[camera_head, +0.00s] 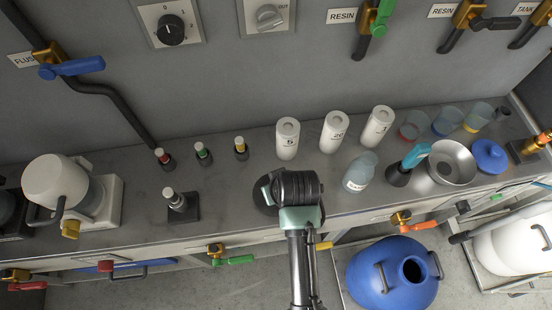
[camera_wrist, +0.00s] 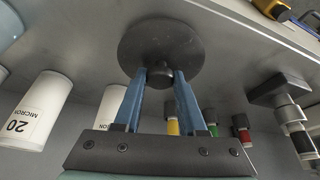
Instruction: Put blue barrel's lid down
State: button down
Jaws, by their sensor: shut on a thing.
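The blue barrel (camera_head: 365,262) stands at the lower right in the head view, its round mouth uncovered and dark. My gripper (camera_wrist: 160,78) is shut on the knob of a dark grey round lid (camera_wrist: 160,40). The lid's edge also shows in the head view (camera_head: 265,196), over the front of the grey counter (camera_head: 235,215), mostly hidden by my wrist. I cannot tell whether the lid touches the counter. A blue knobbed lid-like disc (camera_head: 489,158) lies on the counter at the right.
Several white numbered cartridges (camera_head: 334,132) stand behind my gripper, with a pale labelled bottle (camera_head: 360,172) to its right. Small coloured-top vials (camera_head: 203,153) and a black-based post (camera_head: 178,203) stand left. Counter between post and wrist is clear.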

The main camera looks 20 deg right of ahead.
jog(key=shift+c, duration=2.4)
grip_release()
jog(key=shift+r, duration=0.1)
jog(key=p+v, duration=0.2)
jog(key=v, duration=1)
jog(key=w+a+r+t+h, duration=0.15)
jog(key=w+r+t, duration=0.5)
jog(key=r, duration=0.65)
jog(key=w+a+r+t, duration=0.2)
jog(key=w+r+t, duration=0.2)
jog(key=w+r, duration=0.7)
jog(key=s+a+r+t, duration=0.1)
jog(key=a+r+t, duration=0.15)
jog(key=r, duration=0.65)
jog(key=s+a+r+t, duration=0.1)
jog(key=s+r+t, duration=0.15)
jog(key=r, duration=0.65)
jog(key=s+a+r+t+y, duration=0.1)
jog(key=s+a+r+t, duration=0.1)
jog(key=r, duration=0.6)
jog(key=s+a+r+t, duration=0.3)
jog(key=s+r+t, duration=0.2)
jog(key=s+r, duration=0.2)
notch_tip(320, 180, up, 2)
jog(key=shift+a+r+n+y, duration=0.1)
jog(key=shift+a+n+y, duration=0.15)
jog(key=shift+n+y, duration=0.1)
